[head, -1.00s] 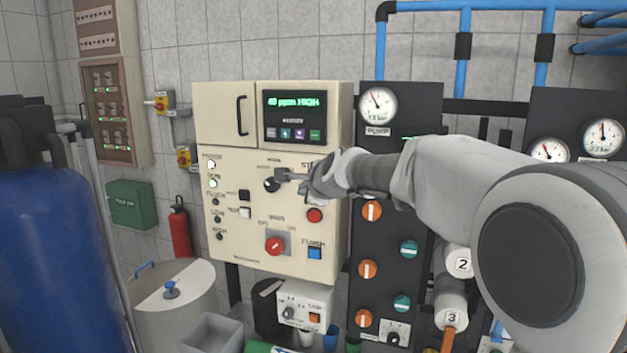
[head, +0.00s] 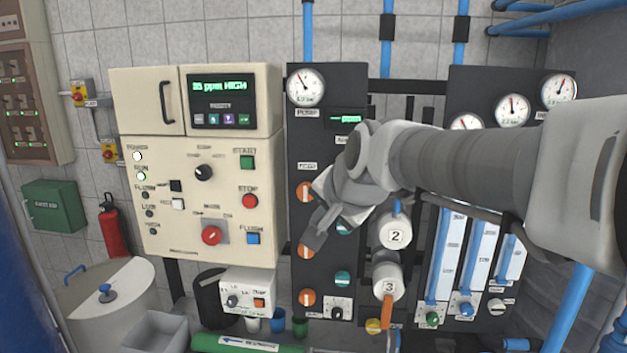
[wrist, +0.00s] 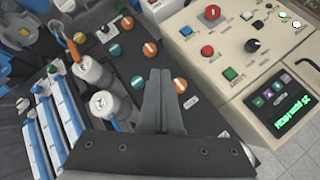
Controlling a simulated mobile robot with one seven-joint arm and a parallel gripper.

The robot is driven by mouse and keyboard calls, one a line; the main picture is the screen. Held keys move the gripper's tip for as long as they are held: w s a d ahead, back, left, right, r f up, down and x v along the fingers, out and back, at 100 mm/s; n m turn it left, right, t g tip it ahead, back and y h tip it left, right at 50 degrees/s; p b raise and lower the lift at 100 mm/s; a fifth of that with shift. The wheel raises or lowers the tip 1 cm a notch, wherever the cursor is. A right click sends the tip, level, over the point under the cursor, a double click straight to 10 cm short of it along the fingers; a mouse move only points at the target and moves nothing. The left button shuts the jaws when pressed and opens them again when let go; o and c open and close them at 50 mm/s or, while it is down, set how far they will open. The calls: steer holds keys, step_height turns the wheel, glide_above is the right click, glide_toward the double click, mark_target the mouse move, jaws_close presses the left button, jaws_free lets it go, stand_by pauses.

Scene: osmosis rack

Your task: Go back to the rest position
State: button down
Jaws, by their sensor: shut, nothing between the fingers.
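My gripper (head: 318,236) is shut and empty. In the head view it points down and left in front of the black pump panel (head: 318,150), over its orange and teal knobs. The wrist view shows the closed fingers (wrist: 160,85) side by side, with the knobs beyond them. I cannot tell the gap to the panel. The cream control cabinet (head: 222,160) stands to the left, apart from the gripper. Its black selector knob (head: 203,172) is in plain view, and its display (head: 220,87) is lit green.
White housings marked 2 (head: 395,236) and 3 (head: 388,287) stick out beside my gripper. Flow tubes (head: 480,255) stand to the right. A white box (head: 248,291) and a green cylinder (head: 250,343) are below. A round tank (head: 110,300) stands at lower left.

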steer(key=s+d+f+n+g+h, duration=0.1)
steer(key=s+d+f+n, duration=0.2)
steer(key=s, duration=0.8)
steer(key=s+d+f+n+g+h, duration=0.2)
steer(key=s+d+f+n, duration=0.2)
steer(key=s+d+f, duration=0.3)
steer(key=s+d, duration=0.3)
steer(key=shift+s+f, duration=0.15)
steer(key=shift+s, duration=0.25)
steer(key=shift+d, duration=0.15)
